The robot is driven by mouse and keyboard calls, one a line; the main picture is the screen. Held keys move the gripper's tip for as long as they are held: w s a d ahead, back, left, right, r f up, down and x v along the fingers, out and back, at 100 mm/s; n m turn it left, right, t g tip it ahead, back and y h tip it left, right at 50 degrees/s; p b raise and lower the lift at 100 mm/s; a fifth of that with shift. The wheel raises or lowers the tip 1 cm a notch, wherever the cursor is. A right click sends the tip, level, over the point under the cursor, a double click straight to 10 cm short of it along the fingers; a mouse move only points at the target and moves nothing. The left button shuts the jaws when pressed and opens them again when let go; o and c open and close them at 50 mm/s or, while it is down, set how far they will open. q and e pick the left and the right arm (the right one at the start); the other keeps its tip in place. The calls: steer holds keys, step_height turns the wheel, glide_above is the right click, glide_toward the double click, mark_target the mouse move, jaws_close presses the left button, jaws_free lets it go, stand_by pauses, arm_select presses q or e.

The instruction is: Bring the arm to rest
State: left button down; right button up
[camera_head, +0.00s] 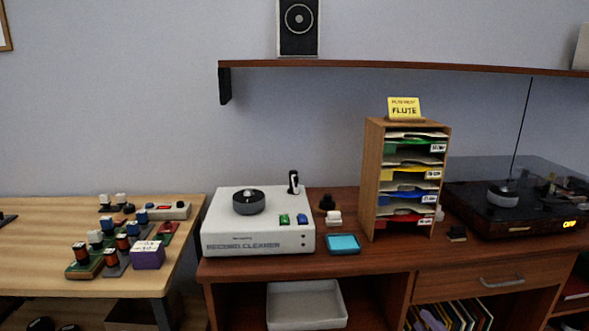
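A dark turntable (490,225) with a raised clear lid (530,172) stands at the right end of the brown desk. A grey round piece (502,194) sits on its top, and an orange display glows at its front right. Small light parts near its right side may be its arm, but they are too small to tell its position. A white record cleaner (260,238) with a dark round knob (249,201) and an upright black-and-white piece (293,182) stands at the desk's left end. I cannot make out either of my grippers in this view.
A wooden sorter (371,175) with coloured trays and a yellow FLUTE sign (404,108) stands between cleaner and turntable. A light wooden table (40,240) at left holds several small parts. A shelf (400,65) hangs above.

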steer(key=s+a+f+m+g, duration=0.2)
steer(key=s+a+f+m, duration=0.2)
steer(key=s, duration=0.6)
steer(key=s+a+f+m+g, duration=0.2)
steer(key=s+a+f+m, duration=0.2)
steer(key=s+f, duration=0.3)
steer(key=s+a+f+m+g, duration=0.3)
steer(key=s+a+f+m, duration=0.2)
steer(key=s, duration=0.8)
steer(key=shift+s+a+f+y, duration=0.2)
steer(key=shift+s+f+y, duration=0.15)
steer(key=shift+f, duration=0.4)
